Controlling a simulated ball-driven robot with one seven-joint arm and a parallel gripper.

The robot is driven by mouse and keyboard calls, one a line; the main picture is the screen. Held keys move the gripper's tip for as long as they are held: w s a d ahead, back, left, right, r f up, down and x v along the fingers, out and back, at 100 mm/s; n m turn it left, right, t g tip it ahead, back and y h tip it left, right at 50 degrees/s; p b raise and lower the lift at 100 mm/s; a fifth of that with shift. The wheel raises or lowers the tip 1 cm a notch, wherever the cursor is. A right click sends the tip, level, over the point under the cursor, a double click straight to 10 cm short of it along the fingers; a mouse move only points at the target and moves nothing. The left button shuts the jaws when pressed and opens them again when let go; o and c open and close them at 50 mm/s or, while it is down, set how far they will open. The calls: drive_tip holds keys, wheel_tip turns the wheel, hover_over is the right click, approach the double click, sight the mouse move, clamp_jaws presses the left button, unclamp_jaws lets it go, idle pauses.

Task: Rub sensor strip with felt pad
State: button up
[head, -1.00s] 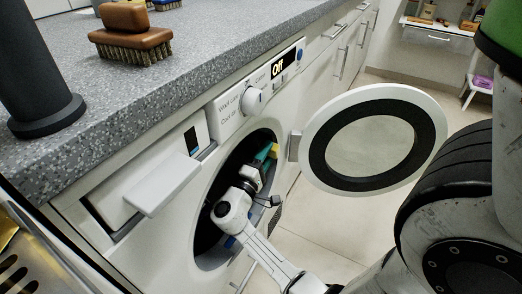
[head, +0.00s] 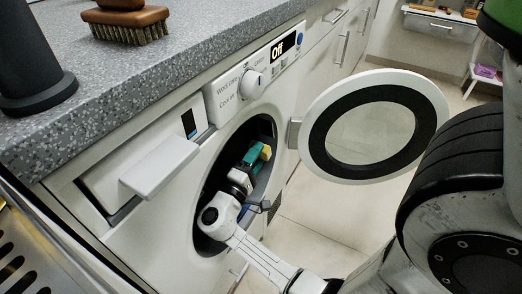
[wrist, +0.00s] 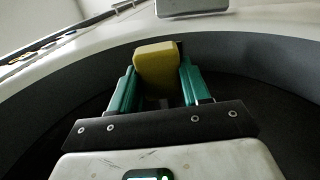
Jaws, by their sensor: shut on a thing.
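My gripper (head: 256,154) is in the round opening of the white dryer, near the opening's upper right rim. Its teal fingers are shut on a small yellow block, the felt pad (head: 266,151). In the wrist view the felt pad (wrist: 157,66) is clamped between the two fingers and its rounded end sticks out beyond them. The pad appears apart from the dark wall of the opening behind it. I cannot make out the sensor strip for certain in either view.
The dryer's round door (head: 374,130) stands open to the right of the opening. The detergent drawer (head: 160,168) juts out on the left. A brush (head: 128,24) and a dark cylinder (head: 30,60) stand on the speckled counter (head: 190,60). Floor beyond the door is clear.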

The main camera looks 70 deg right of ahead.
drive_tip(key=shift+a+f, duration=0.1)
drive_tip(key=shift+a, duration=0.2)
drive_tip(key=shift+w+a, duration=0.1)
drive_tip(key=shift+b+v, duration=0.35)
drive_tip(key=shift+v, duration=1)
drive_tip(key=shift+f, duration=0.1)
